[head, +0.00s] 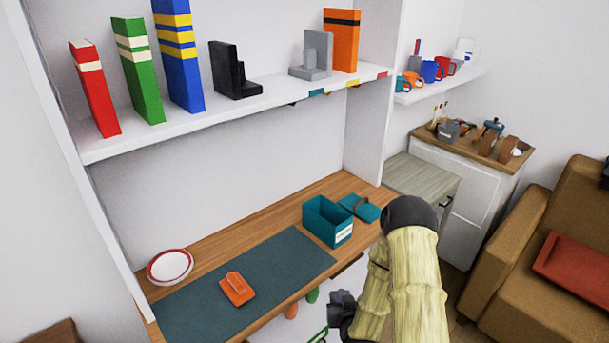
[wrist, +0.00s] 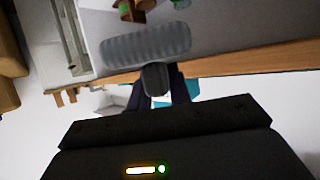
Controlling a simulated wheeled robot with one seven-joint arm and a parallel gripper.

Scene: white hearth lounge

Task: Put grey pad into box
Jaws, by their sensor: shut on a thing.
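My gripper (head: 342,308) is low in front of the desk's front edge in the head view. In the wrist view my gripper (wrist: 158,88) is shut on a dark rounded grip of the grey pad (wrist: 145,43), whose long ribbed body extends beyond the fingers. In the head view the pad cannot be told apart from the dark gripper. The open teal box (head: 343,234), with a white label, stands at the desk's right end, behind and above my gripper. Its inside floor is hidden. A teal patch behind the fingers in the wrist view may be the box.
A teal lid (head: 366,211) lies right of the box. A dark mat (head: 205,308) carries an orange handled block (head: 237,290); a red-rimmed plate (head: 170,266) is at left. A shelf (head: 235,116) with books overhangs the desk. A cabinet (head: 420,178) and sofa (head: 530,255) stand right.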

